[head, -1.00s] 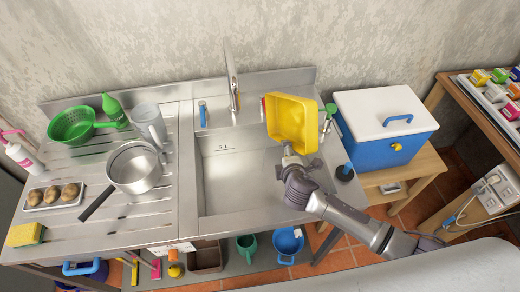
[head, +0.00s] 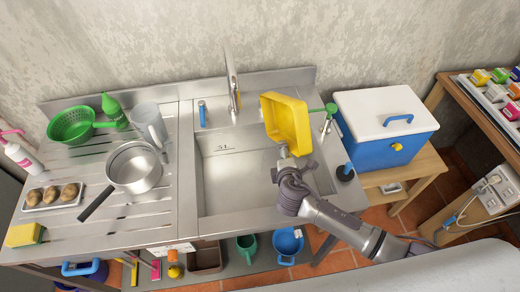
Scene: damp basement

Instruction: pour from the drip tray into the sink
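The yellow drip tray (head: 291,124) is held up over the right part of the sink (head: 238,177). It is tipped steeply, with its open side facing left towards the basin. My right gripper (head: 286,151) is at the tray's lower edge and appears shut on it; the fingertips are partly hidden by the tray. No liquid stream is visible. My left gripper is not in view.
A tap (head: 233,85) stands behind the basin. A saucepan (head: 134,168), green colander (head: 72,124) and jug (head: 147,121) stand on the left drainer. A blue cool box (head: 384,143) is close on the right. The basin is clear.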

